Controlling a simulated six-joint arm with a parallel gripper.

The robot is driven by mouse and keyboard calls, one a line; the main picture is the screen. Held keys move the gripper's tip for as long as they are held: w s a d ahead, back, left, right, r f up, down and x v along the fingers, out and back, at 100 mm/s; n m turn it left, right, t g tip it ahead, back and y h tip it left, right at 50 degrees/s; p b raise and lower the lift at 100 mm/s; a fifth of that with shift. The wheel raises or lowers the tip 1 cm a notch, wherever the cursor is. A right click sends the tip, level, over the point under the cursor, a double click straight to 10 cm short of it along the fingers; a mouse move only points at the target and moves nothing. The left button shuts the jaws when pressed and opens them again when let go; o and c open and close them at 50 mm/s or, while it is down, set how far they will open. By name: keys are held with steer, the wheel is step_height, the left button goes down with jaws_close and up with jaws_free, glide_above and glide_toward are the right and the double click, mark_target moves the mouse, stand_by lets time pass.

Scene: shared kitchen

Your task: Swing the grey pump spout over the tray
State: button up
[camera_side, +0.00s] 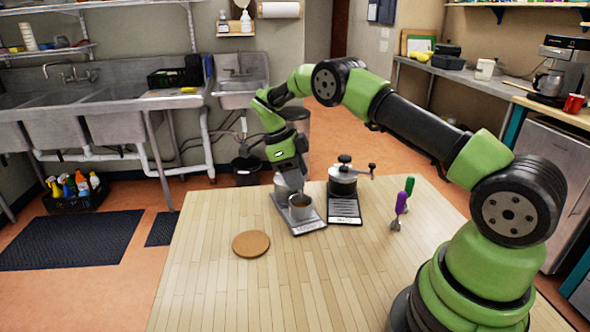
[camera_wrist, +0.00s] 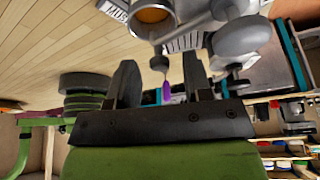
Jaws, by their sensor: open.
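A grey dispenser (camera_side: 287,184) stands on the table, with a metal cup (camera_side: 300,209) in front of it on its flat grey tray (camera_side: 309,226). In the wrist view the cup (camera_wrist: 152,16) has orange-brown inside, and the tray label (camera_wrist: 114,9) is partly readable as "MUS". My gripper (camera_side: 291,175) is low over this dispenser in the side view and hides its top. In the wrist view the fingers of my gripper (camera_wrist: 160,78) are apart with nothing clearly held. I cannot clearly pick out the grey spout or its direction.
A second dispenser (camera_side: 343,182) with a black top and side crank stands close on the right. Purple (camera_side: 401,203) and green (camera_side: 410,185) handled tools are farther right. A round cork mat (camera_side: 251,244) lies front left. The front table (camera_side: 290,290) is clear.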

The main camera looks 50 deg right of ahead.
steer(key=v, duration=0.7)
steer(key=shift+a+r, duration=0.1)
steer(key=shift+r, duration=0.15)
stand_by(0.3)
steer(key=s+a+r+n+t+y, duration=0.1)
steer(key=s+a+r+n+t, duration=0.25)
steer(key=r+n, duration=0.45)
steer(key=s+a+r+n+t, duration=0.2)
steer(key=s+a+r+n, duration=0.15)
steer(key=r+n, duration=0.45)
steer(key=s+a+n+t+y, duration=0.1)
steer(key=s+a+n+t, duration=0.1)
steer(key=s, duration=0.4)
steer(key=s+a+n+t+y, duration=0.1)
steer(key=s+a+n, duration=0.1)
steer(key=s+n, duration=0.3)
steer(key=s+a+f+n+t+y, duration=0.1)
steer(key=s+a+n+t, duration=0.1)
steer(key=s, duration=0.5)
steer(key=shift+a+n+t, duration=0.35)
steer(key=shift+a+n, duration=0.15)
steer(key=shift+n, duration=0.2)
steer(key=shift+s, duration=0.1)
